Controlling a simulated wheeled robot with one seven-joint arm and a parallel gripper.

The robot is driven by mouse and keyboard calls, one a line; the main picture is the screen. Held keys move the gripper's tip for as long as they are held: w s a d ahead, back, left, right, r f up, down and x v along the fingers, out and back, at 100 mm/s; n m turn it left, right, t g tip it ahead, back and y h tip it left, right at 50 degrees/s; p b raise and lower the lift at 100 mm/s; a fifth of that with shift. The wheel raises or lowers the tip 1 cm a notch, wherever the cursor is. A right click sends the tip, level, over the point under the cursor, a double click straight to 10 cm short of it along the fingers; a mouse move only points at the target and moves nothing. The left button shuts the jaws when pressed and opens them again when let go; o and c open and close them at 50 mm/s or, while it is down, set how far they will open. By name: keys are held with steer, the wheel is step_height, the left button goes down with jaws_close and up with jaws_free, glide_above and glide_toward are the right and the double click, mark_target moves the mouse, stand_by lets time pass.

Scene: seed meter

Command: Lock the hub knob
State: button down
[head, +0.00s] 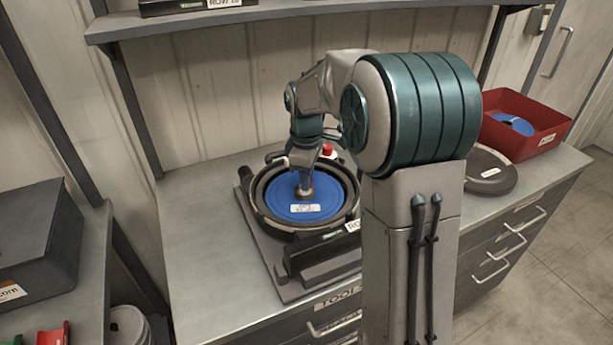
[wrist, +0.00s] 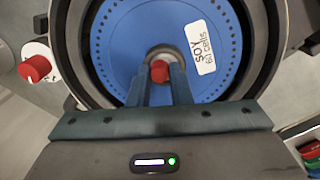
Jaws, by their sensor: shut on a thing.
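The seed meter (head: 252,208) lies on the bench with its round housing open. A blue seed disc (head: 283,205) sits inside the black housing ring; it also shows in the wrist view (wrist: 115,50), with a white label reading "SOY 60 cells" (wrist: 202,48). The red hub knob (wrist: 160,72) is at the disc's centre, in a grey hub. My gripper (head: 304,190) points down at the hub, and its two fingers close on the red knob in the wrist view (wrist: 160,85). The knob's underside is hidden.
A second red knob (wrist: 36,68) stands on a white base beside the housing. A dark round cover (head: 488,172) lies on the bench at right, by a red bin (head: 540,135) holding a blue disc (head: 512,124). The bench's left part (head: 205,225) is clear. A shelf (head: 300,12) runs above.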

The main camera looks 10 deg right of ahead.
steer(key=m, duration=1.1)
steer(key=shift+m+g+p, duration=0.3)
steer(key=shift+m+p, duration=0.1)
stand_by(0.5)
steer(key=c, duration=1.3)
jaws_free()
steer(key=shift+r, duration=0.1)
steer(key=r, duration=1.3)
steer(key=shift+a+r, duration=0.3)
steer(key=shift+a, duration=0.1)
